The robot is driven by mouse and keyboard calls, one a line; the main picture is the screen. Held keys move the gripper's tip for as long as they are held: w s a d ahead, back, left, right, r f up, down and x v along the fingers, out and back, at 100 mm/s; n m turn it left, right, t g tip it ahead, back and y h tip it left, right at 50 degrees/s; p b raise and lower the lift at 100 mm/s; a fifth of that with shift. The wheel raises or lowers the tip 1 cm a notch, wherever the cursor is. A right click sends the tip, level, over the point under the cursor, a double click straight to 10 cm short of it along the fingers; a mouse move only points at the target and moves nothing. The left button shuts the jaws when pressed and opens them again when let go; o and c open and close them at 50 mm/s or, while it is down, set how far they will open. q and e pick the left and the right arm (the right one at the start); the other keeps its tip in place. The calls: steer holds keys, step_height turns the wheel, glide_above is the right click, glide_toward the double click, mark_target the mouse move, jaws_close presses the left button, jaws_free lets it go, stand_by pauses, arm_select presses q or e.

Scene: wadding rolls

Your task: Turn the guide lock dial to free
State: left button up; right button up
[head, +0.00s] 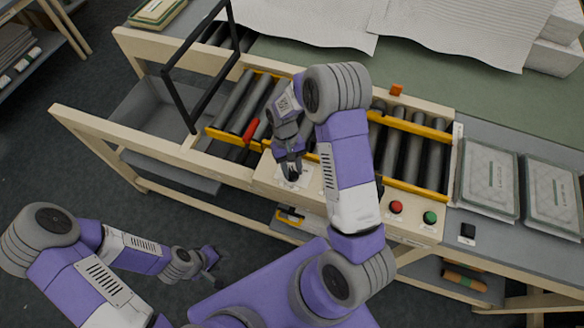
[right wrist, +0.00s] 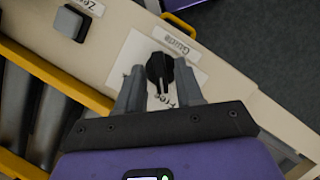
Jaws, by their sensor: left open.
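The guide lock dial (right wrist: 160,70) is a black knob on a white label plate (right wrist: 136,60) on the cream front rail. The word "Guide" shows beside it, and part of another word lies near my right finger. My right gripper (right wrist: 159,88) is open, with one finger on each side of the dial and a visible gap to it. In the head view my right gripper (head: 292,172) is over the rail and hides the dial. My left gripper (head: 212,268) is open and empty, low in front of the bench.
A grey square button (right wrist: 70,22) sits near the dial. A red button (head: 396,207) and a green button (head: 430,217) are further right on the rail. Rollers (head: 403,160) with yellow side bars lie behind. A black frame (head: 181,100) stands at the left.

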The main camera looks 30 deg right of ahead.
steer(key=v, duration=0.7)
steer(key=shift+r, duration=0.25)
stand_by(0.6)
